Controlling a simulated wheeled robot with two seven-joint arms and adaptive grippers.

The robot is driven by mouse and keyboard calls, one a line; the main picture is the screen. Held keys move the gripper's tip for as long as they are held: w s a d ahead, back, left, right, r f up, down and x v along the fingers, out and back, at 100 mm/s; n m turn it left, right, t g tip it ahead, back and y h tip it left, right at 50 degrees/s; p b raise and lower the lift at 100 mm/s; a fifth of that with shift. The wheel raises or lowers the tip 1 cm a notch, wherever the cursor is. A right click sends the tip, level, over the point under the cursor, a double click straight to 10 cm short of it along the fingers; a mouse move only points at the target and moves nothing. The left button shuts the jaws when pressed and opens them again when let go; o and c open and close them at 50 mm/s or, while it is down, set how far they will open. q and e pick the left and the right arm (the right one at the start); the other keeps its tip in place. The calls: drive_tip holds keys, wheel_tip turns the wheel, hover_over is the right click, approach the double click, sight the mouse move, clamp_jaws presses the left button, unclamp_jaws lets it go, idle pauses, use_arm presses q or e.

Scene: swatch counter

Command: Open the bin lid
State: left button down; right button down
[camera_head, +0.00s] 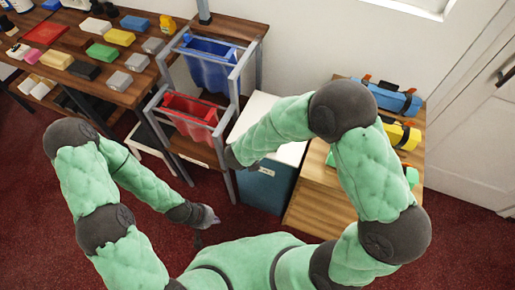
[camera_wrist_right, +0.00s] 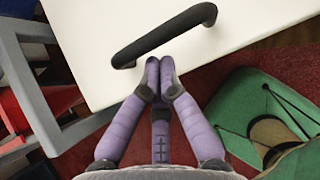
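The bin (camera_head: 264,187) is a dark teal box with a white lid (camera_head: 292,152), standing on the floor between the rack and a wooden cabinet. The lid looks shut. In the right wrist view the white lid (camera_wrist_right: 250,22) carries a black bar handle (camera_wrist_right: 165,36). My right gripper (camera_wrist_right: 160,64) has its purple fingers together at the lid's front part, tips just short of or touching the handle, with nothing seen between them. In the head view my right arm hides that gripper and the handle. My left gripper (camera_head: 208,218) hangs low over the red floor, apart from the bin.
A grey rack (camera_head: 231,100) with a blue bin (camera_head: 207,62) and a red bin (camera_head: 190,117) stands left of the lidded bin. The wooden cabinet (camera_head: 315,205) with blue and yellow rolls is close on the right. A table with coloured blocks is at upper left.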

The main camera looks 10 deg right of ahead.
drive_tip(key=shift+r, duration=0.1)
drive_tip(key=shift+w+d+r+g+y+p, duration=0.15)
drive_tip(key=shift+r+g+p, duration=0.15)
drive_tip(key=shift+r+p, duration=0.8)
drive_tip(key=shift+w+r+g+y+p, duration=0.15)
drive_tip(key=shift+r+g+p, duration=0.25)
drive_tip(key=shift+p, duration=1.25)
drive_tip(key=w+d+r+g+y+p, duration=0.2)
drive_tip(key=w+r+p, duration=0.35)
drive_tip(key=p, duration=0.95)
drive_tip(key=w+d+r+g+y+p, duration=0.25)
drive_tip(key=r+p, duration=0.65)
drive_tip(key=p, duration=0.6)
drive_tip(key=w+d+r, duration=0.6)
drive_tip(key=w+d, duration=0.1)
drive_tip(key=w, duration=0.2)
drive_tip(key=shift+r+h, duration=0.15)
drive_tip(key=shift+h, duration=0.3)
drive_tip(key=shift+w+d, duration=0.1)
drive_tip(key=shift+w, duration=0.05)
